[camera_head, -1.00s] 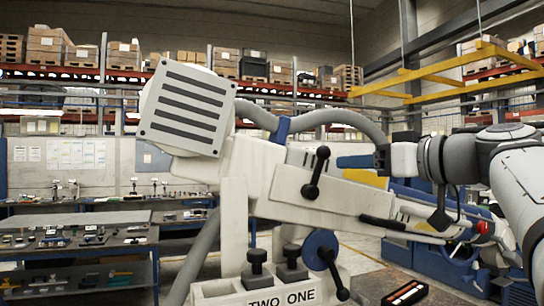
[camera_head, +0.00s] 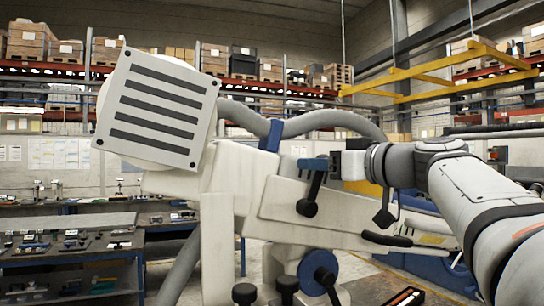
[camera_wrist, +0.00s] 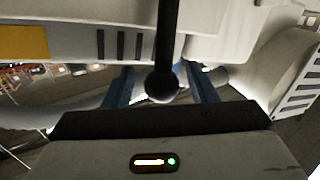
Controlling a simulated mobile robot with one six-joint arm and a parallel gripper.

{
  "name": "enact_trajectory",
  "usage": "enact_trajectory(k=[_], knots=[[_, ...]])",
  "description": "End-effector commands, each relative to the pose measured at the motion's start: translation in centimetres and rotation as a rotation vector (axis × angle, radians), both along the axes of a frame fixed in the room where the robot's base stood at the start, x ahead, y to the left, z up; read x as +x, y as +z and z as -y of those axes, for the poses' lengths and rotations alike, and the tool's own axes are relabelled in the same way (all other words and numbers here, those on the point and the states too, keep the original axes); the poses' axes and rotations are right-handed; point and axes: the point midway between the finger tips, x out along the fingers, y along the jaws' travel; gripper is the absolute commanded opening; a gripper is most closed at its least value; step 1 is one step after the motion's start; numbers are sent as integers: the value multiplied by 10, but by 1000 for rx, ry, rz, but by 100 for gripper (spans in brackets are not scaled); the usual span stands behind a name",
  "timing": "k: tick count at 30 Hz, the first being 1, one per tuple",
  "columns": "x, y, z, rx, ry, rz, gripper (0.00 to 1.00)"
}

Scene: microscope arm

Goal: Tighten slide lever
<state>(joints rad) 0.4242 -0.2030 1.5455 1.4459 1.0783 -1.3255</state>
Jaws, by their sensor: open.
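The slide lever (camera_head: 311,193) is a black bar with a round knob at its lower end, on the pale side panel of the white microscope arm. The fingers are apart, one on each side of the lever, with a gap visible on both sides. I cannot tell whether either finger touches it.
The white microscope arm (camera_head: 235,190) fills the middle, with a slatted square head (camera_head: 158,110) at its left. A blue disc with a black handle (camera_head: 318,270) sits below the lever. Another black lever (camera_head: 387,239) lies low on the right. Shelves with boxes and workbenches stand behind.

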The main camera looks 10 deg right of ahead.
Motion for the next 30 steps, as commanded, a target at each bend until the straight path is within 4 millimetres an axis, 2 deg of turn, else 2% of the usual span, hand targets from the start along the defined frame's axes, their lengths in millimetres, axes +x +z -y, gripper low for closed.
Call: enact_trajectory(k=[6, 14, 30], knots=[[13, 0, -9, 0, -2, -1, 52], [14, -1, -9, 1, -3, -1, 52], [13, 0, -8, 0, -4, 0, 9]])
